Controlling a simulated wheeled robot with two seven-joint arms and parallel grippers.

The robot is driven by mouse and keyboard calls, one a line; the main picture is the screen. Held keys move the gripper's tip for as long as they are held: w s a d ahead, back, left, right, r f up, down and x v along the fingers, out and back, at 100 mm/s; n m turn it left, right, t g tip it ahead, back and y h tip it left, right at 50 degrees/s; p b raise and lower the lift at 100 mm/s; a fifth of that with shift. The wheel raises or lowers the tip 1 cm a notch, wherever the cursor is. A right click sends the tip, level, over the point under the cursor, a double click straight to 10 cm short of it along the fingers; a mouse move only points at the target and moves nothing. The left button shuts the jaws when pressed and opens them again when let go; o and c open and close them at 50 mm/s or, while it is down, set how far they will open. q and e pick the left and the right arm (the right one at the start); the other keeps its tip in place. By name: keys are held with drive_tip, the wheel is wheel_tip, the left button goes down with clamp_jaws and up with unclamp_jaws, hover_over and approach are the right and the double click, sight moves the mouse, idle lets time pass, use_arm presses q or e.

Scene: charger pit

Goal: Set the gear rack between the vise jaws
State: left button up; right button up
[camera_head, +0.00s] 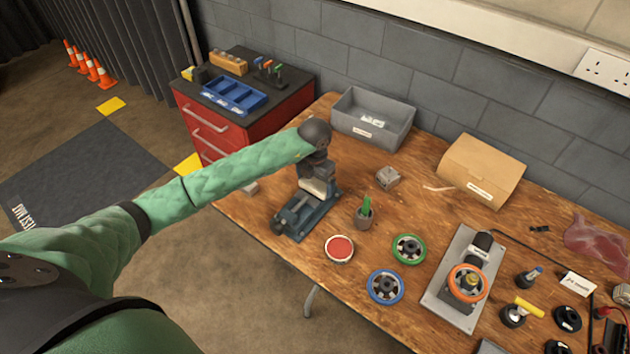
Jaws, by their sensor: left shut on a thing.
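The blue-grey vise (302,212) stands on the near left part of the wooden workbench, with its screw end toward the bench's front edge. My left arm reaches in from the left, and my left gripper (318,186) is right over the far end of the vise, pointing down. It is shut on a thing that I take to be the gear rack. The rack is almost wholly hidden by the gripper and wrist, so I cannot tell whether it touches the vise jaws. The jaws are partly covered too. My right gripper is not in view.
On the wooden bench (405,190), a grey bin (372,118), a cardboard box (481,171), a small metal block (387,178), a green-topped pot (364,214) and a red round tin (339,248) surround the vise. Handwheels lie to the right. A red tool cabinet (215,135) adjoins the bench.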

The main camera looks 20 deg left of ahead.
sight(315, 184)
use_arm(q)
drive_tip(key=shift+f+b, duration=0.55)
drive_tip(key=shift+f, duration=0.2)
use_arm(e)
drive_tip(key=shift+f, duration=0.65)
use_arm(q)
drive_tip(key=o, duration=0.8)
drive_tip(key=shift+c, duration=0.2)
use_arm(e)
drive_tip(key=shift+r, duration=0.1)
use_arm(q)
wheel_tip(315, 184, up, 7)
drive_tip(key=b, duration=0.2)
drive_tip(key=shift+f+b, duration=0.15)
drive_tip(key=shift+b, duration=0.2)
drive_tip(key=shift+r, duration=0.6)
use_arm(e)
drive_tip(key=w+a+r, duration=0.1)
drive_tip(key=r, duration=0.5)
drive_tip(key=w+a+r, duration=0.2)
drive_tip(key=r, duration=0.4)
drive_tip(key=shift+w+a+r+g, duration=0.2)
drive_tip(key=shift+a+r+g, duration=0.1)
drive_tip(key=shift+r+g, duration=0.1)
